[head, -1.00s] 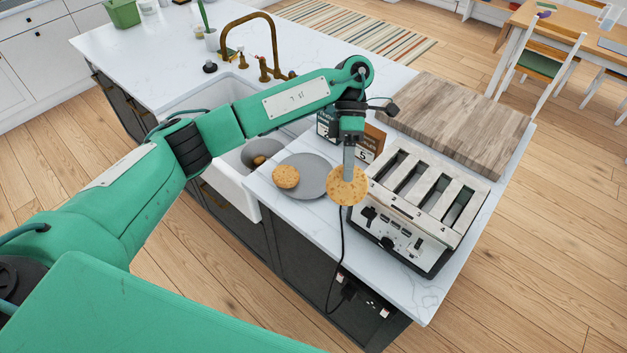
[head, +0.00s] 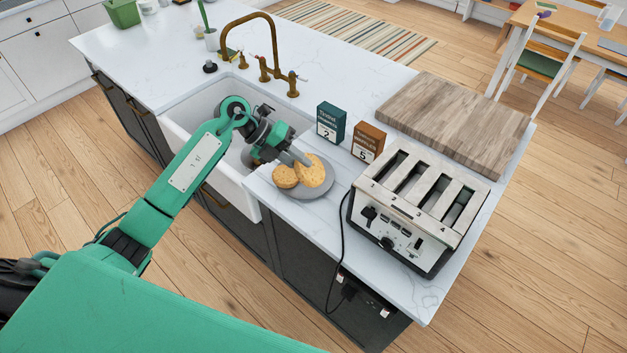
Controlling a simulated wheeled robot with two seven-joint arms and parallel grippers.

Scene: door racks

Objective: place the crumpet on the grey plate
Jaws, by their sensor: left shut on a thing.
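The grey plate (head: 326,186) lies on the white counter between the sink and the toaster. One crumpet (head: 284,177) is at the plate's left side. My left gripper (head: 302,160) is shut on another crumpet (head: 312,172) over the plate, close beside the first. The held crumpet is tilted. I cannot tell whether it touches the plate or the other crumpet. My right gripper is not in view.
The four-slot toaster (head: 405,240) stands right of the plate, its cord hanging over the front edge. Behind are a dark green box (head: 330,122), a brown box (head: 368,142) and a wooden board (head: 450,120). The brass faucet (head: 262,50) rises behind the sink.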

